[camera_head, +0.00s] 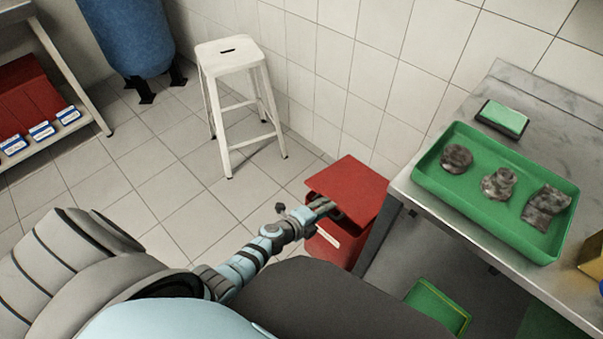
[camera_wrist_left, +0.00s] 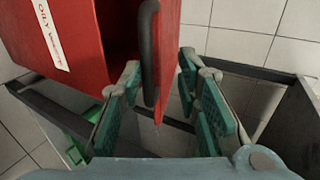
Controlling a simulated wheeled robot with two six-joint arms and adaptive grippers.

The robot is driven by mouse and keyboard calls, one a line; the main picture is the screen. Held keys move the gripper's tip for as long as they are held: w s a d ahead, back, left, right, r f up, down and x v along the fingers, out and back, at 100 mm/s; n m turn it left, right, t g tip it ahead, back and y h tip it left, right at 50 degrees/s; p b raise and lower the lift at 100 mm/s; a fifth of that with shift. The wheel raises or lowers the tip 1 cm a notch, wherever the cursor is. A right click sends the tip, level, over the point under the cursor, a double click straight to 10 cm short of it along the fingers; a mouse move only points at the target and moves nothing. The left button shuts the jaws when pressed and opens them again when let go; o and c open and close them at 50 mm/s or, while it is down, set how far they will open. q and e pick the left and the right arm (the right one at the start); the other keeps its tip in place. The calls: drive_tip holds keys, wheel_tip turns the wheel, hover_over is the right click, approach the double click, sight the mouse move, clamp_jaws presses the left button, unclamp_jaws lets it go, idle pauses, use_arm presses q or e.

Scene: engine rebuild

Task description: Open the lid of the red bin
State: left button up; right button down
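The red bin (camera_head: 327,250) stands on the floor beside the workbench, with a white label on its front. Its red lid (camera_head: 352,186) is partly raised, with a dark gap between lid and body. In the left wrist view the bin body (camera_wrist_left: 52,45) is at the left, and the lid (camera_wrist_left: 169,45) has a dark curved handle (camera_wrist_left: 149,50). My left gripper (camera_head: 322,207) is at the lid's front edge. In the wrist view its fingers (camera_wrist_left: 160,80) are apart, one on each side of the handle, with space around it. My right gripper is not in view.
The workbench (camera_head: 405,190) at the right carries a green tray (camera_head: 470,205) with several dirty parts. A green container (camera_head: 437,305) is below it. A white stool (camera_head: 228,52) stands behind, near the tiled wall. The floor left of the bin is clear.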

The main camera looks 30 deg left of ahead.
use_arm(q)
drive_tip(key=p+v, duration=0.6)
drive_tip(key=v, duration=0.8)
drive_tip(key=shift+s+r+p, duration=0.2)
drive_tip(key=shift+p, duration=0.15)
drive_tip(key=shift+a, duration=0.1)
